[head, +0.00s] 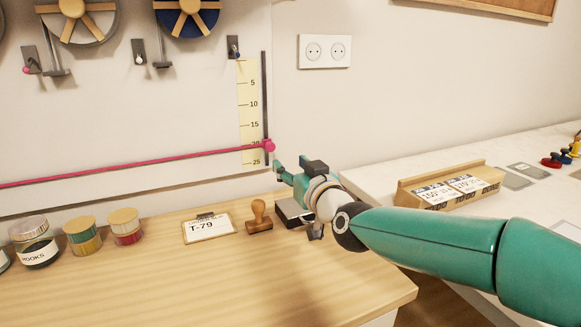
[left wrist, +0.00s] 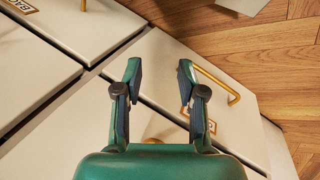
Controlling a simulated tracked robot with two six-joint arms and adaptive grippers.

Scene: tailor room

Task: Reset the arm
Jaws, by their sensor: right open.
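My right arm, teal with a dark joint, reaches in from the right in the head view. Its right gripper (head: 294,195) is open above the back right part of the wooden table (head: 300,275), close to a dark ink pad (head: 290,214) that it partly hides. I see nothing held in it. My left gripper (left wrist: 160,72) shows only in the left wrist view. It is open and empty, with its two fingers apart in front of pale drawer fronts.
A wooden stamp (head: 259,216), a T-79 card (head: 208,228) and several jars stand along the table's back. A pink tape (head: 130,168) runs along the wall. A wooden card holder (head: 450,185) stands on the white counter. A brass handle (left wrist: 232,97) is near the left fingers.

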